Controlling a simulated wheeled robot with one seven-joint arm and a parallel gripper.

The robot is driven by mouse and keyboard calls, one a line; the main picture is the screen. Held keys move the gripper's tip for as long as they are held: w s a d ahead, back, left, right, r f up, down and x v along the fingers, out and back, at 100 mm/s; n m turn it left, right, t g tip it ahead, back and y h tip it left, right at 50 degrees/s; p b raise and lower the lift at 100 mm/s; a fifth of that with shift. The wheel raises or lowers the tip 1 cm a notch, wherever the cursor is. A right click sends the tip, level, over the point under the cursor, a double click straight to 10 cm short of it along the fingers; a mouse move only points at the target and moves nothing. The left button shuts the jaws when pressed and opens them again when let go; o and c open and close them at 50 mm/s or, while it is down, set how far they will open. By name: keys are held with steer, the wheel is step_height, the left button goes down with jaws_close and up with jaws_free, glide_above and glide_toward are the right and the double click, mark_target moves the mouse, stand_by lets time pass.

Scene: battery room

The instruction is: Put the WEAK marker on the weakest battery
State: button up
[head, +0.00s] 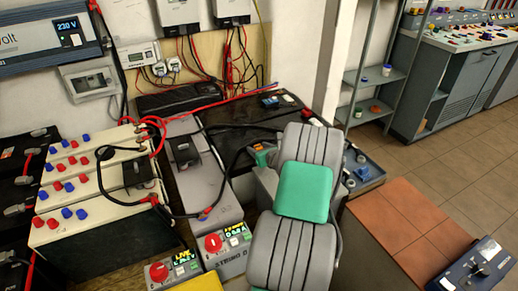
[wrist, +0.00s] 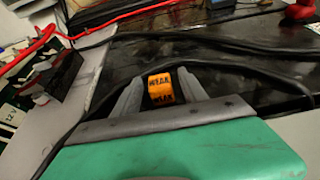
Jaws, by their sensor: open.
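The orange WEAK marker (wrist: 161,90) shows in the wrist view with its black lettering readable. It stands between the two grey fingers of my gripper (wrist: 160,73), which are open around it; I cannot tell whether they touch it. Cream batteries (head: 95,200) with red and blue caps stand at the left. A long grey battery case (head: 205,185) lies beside them, and a black case (head: 250,122) is behind my arm. Which battery is weakest cannot be read.
Black cables cross the cases near my gripper. Two small boxes with red knobs and lit displays (head: 229,240) (head: 172,272) stand in front. An inverter (head: 45,38) hangs at the left wall. A blue meter box (head: 475,270) is at lower right.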

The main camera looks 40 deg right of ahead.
steer(key=shift+r, duration=0.25)
steer(key=p+v, duration=0.1)
steer(key=v, duration=1.1)
steer(key=w+a+r+n+g+y, duration=0.1)
steer(key=w+a+n+g+y, duration=0.15)
steer(key=a+n, duration=0.9)
steer(key=w+a+n+g+y, duration=0.25)
steer(key=a+n, duration=0.65)
steer(key=a, duration=0.5)
steer(key=s+a+r+n+g, duration=0.3)
steer(key=s+a+n+g, duration=0.3)
steer(key=s+a+n, duration=1.1)
steer(key=w+d+r+n+t+p, duration=0.1)
steer(key=w+d+r+n+p, duration=0.1)
steer(key=r+p, duration=0.8)
step_height(320, 180, up, 4)
steer(key=shift+w+d+f+h+p, duration=0.1)
steer(key=shift+w+d+h+p, duration=0.3)
steer(key=shift+d, duration=0.25)
